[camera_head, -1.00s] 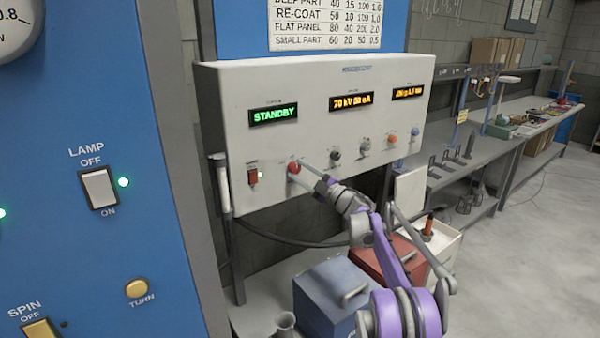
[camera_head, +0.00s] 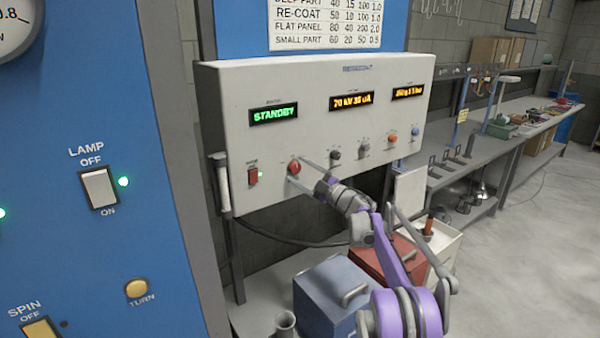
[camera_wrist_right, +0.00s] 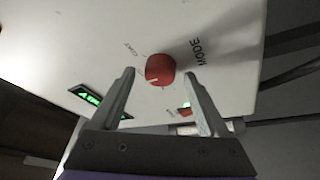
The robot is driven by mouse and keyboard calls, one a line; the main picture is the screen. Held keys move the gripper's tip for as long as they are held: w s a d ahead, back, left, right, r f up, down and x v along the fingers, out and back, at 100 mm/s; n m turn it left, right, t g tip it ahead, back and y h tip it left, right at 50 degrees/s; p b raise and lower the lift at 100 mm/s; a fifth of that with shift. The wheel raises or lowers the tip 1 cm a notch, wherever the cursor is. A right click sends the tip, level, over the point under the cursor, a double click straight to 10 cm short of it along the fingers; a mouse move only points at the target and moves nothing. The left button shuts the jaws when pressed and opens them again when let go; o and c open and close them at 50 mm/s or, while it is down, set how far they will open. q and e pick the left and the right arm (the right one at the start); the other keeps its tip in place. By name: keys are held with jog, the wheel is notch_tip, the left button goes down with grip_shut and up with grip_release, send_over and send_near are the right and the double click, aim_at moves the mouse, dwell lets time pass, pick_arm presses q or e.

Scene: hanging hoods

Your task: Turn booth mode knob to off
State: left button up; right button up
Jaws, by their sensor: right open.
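The red mode knob (camera_head: 293,168) sits low on the front of the light grey control box (camera_head: 310,135). In the right wrist view the red knob (camera_wrist_right: 160,70) has a white pointer line and the word MODE printed beside it. My right gripper (camera_head: 297,170) is open at the knob. In the wrist view its two fingertips (camera_wrist_right: 158,72) stand on either side of the knob, with a visible gap on each side. A green STANDBY display (camera_head: 274,114) is lit above the knob. My left gripper is not in view.
A red rocker switch (camera_head: 253,176) with a green light is left of the knob. Black, grey, orange and blue knobs (camera_head: 364,149) continue to the right. A blue-grey box (camera_head: 330,295) and a red box (camera_head: 390,262) stand below. A blue panel with a lamp switch (camera_head: 99,188) fills the left.

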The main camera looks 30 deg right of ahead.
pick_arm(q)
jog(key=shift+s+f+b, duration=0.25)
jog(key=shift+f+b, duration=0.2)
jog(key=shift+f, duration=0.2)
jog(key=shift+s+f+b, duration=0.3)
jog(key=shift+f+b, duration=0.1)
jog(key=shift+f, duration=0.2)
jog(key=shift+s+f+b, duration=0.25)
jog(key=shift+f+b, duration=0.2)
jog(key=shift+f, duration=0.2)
pick_arm(e)
jog(key=v, duration=1)
jog(key=shift+s, duration=0.25)
jog(key=shift+d+f, duration=0.1)
